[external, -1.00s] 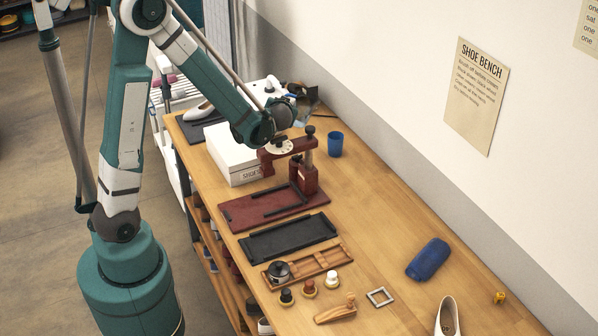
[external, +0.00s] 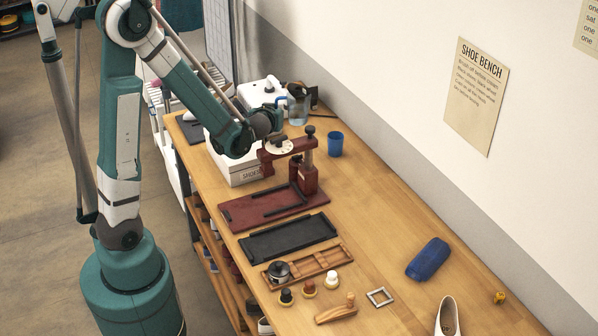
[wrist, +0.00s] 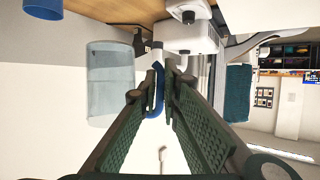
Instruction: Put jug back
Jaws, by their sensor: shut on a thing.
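The jug (external: 299,106) is clear with a blue handle and looks upright at the far end of the bench, by the wall. It also shows in the wrist view (wrist: 110,86), left of the fingers. My gripper (wrist: 160,82) is shut on the blue handle (wrist: 157,97). In the external view my gripper (external: 280,112) is partly hidden by my own arm. I cannot tell whether the jug's base touches the bench. A white appliance (external: 262,92) stands just left of the jug; it is also near the fingers in the wrist view (wrist: 190,38).
A blue cup (external: 335,145) stands right of a dark red clamp-like stand (external: 306,175). A white shoe box (external: 240,172) sits under my arm. The bench strip (external: 375,195) along the wall is mostly clear.

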